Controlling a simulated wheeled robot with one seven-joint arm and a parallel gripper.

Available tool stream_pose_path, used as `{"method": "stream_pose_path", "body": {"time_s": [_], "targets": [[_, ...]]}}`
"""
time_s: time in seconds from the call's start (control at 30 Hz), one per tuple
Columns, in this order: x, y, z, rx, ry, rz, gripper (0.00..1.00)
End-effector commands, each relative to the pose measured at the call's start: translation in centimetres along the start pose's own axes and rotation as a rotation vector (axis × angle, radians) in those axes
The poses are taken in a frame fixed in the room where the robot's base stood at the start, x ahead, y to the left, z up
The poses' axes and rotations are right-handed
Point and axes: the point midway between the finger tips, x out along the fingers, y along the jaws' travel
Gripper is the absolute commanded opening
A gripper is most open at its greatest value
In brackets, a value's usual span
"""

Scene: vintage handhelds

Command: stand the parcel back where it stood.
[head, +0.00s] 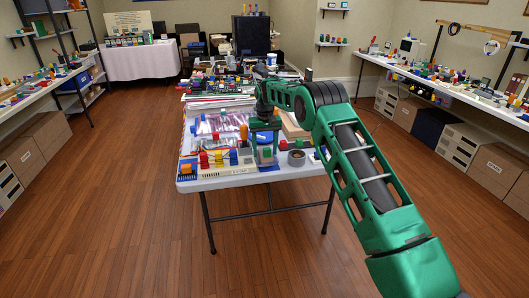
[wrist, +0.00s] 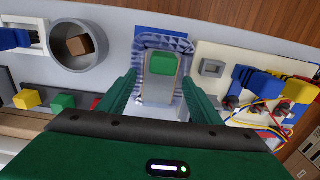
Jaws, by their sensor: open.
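A small brown cube (wrist: 82,45), the only parcel-like thing I can make out, sits inside a round grey ring or cup (wrist: 60,60). The ring also shows in the head view (head: 297,159), right of my gripper. My gripper (wrist: 160,78) is open and points down at the front of the table. Its fingers stand on either side of a grey block with a green top (wrist: 163,64). Whether the fingers touch the block I cannot tell. In the head view my gripper (head: 264,142) partly hides this spot.
A pale board (head: 228,172) with coloured plugs and wires lies left of my gripper. Yellow, green and red cubes (wrist: 62,102) lie near the ring. The white table (head: 320,170) is crowded further back. Shelves and side tables line the walls; the wooden floor is clear.

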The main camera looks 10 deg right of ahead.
Motion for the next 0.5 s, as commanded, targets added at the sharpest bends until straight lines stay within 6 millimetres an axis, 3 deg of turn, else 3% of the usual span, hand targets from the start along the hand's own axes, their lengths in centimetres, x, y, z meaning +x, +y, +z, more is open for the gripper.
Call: {"method": "stream_pose_path", "body": {"time_s": [0.5], "targets": [[-9.0,0.0,-0.1,0.000,0.003,-0.001,0.59]]}}
